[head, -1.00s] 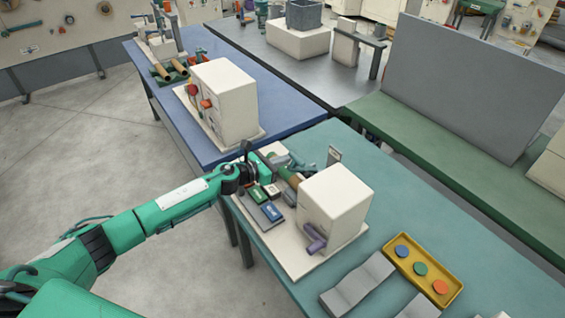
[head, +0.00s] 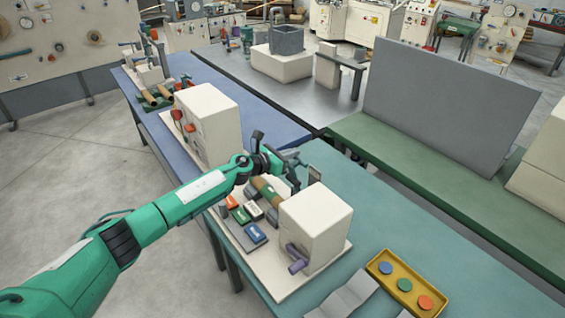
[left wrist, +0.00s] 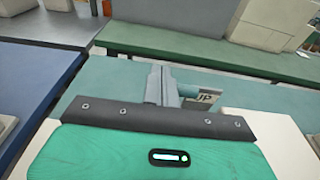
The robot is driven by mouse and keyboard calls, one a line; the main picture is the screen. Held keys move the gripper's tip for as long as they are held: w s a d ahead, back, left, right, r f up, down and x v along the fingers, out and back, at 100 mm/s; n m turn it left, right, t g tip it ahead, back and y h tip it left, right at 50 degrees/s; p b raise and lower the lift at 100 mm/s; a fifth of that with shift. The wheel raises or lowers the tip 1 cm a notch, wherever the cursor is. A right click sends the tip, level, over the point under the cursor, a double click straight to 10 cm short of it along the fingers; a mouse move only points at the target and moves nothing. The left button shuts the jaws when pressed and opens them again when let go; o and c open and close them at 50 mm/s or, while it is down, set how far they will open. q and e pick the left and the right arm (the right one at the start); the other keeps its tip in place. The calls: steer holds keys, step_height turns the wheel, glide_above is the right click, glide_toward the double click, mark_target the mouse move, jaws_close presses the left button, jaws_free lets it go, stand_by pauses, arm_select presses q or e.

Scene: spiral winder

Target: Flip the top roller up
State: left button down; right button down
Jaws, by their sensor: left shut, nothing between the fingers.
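The spiral winder is a white box (head: 318,225) on a pale base plate on the teal table. A brown roller (head: 266,189) sticks out from its far left side. A small upright grey plate (head: 314,177) stands behind the box. My left gripper (head: 294,163) is above and behind the brown roller, near this plate. Its fingers look shut and empty. In the left wrist view the fingers (left wrist: 160,86) point away over the teal table, beside a plate with partly hidden lettering (left wrist: 207,96). I cannot tell whether they touch any part. My right gripper is out of view.
A purple handle (head: 297,262) is on the box front. A yellow tray (head: 378,269) with coloured discs lies at the right. Another white machine (head: 212,122) stands on the blue table.

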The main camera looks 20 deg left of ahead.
arm_select(q)
steer(key=shift+b+x, duration=0.3)
steer(key=shift+x, duration=0.75)
steer(key=shift+w+r, duration=0.1)
steer(key=shift+r, duration=0.05)
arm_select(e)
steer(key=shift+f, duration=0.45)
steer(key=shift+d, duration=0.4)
arm_select(q)
steer(key=shift+r, duration=0.15)
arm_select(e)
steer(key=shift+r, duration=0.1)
